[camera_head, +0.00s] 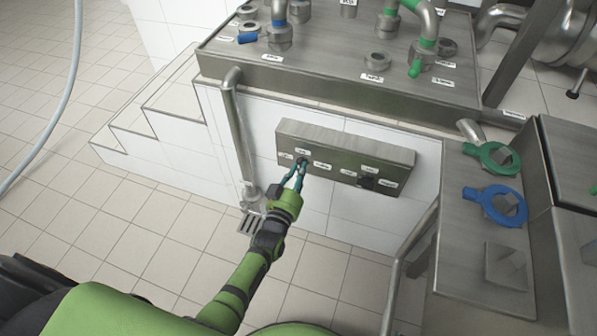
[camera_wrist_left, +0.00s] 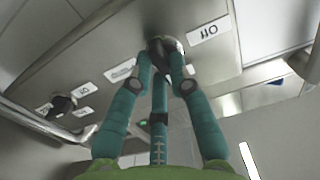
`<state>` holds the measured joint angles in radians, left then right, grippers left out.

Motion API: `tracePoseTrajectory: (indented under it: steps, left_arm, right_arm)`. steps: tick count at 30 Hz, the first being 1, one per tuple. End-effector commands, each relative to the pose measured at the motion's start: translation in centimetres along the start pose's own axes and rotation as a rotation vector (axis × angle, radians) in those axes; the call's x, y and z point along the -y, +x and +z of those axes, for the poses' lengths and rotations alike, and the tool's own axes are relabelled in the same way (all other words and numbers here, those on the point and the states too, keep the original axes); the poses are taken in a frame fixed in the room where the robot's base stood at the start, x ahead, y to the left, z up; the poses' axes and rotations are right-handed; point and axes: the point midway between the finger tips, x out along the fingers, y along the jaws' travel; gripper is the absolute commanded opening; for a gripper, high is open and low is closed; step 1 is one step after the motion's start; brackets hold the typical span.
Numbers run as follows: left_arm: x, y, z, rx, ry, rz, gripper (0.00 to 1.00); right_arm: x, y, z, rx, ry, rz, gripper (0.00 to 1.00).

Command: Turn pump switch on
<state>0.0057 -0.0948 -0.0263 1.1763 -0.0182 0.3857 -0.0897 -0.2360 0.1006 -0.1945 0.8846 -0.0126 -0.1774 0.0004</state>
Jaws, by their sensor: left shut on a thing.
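A grey metal control box (camera_head: 345,138) is on the white tiled wall below the steel counter. It carries two dark rotary knobs with small white labels around each. My left gripper (camera_head: 300,172) reaches up to the left knob (camera_head: 302,160), with its teal fingers shut on it. In the left wrist view, the fingertips (camera_wrist_left: 163,62) press on both sides of this dark round knob (camera_wrist_left: 165,45), partly hiding it. The right knob (camera_head: 367,181) is free; it also shows in the left wrist view (camera_wrist_left: 62,104). I cannot tell the knob's exact setting. My right gripper is not in view.
A vertical steel pipe (camera_head: 237,130) runs down left of the box to a floor drain (camera_head: 250,224). A steel cabinet with green (camera_head: 492,158) and blue (camera_head: 496,206) ring handles stands at the right. Tiled steps (camera_head: 150,115) are at the left.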

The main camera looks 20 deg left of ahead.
Motion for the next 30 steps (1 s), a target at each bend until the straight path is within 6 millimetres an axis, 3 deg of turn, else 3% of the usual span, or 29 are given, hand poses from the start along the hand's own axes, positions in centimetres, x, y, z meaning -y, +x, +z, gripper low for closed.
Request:
tracePoseTrajectory:
  steps: [9, 10, 11, 12, 23, 30]
  left_arm:
    - [0.0, 0.0, -0.1, -0.002, 0.008, 0.001, 0.0]
    - [0.0, 0.0, -0.1, -0.002, 0.008, 0.001, 0.28]
    - [0.0, 0.0, -0.1, -0.002, 0.008, 0.001, 0.4]
    - [0.0, 0.0, -0.1, -0.001, 0.007, 0.001, 0.44]
    - [0.0, -0.3, 0.0, 0.0, 0.004, 0.0, 0.44]
    - [0.0, -3.9, 0.2, 0.004, 0.004, 0.0, 0.44]
  right_arm:
    - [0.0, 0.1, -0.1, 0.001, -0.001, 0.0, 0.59]
    - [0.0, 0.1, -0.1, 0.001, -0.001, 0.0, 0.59]
    - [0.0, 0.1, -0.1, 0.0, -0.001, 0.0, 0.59]
    - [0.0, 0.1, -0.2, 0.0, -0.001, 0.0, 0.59]
    - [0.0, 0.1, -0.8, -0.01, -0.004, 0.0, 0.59]
    - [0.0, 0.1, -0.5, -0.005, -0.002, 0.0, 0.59]
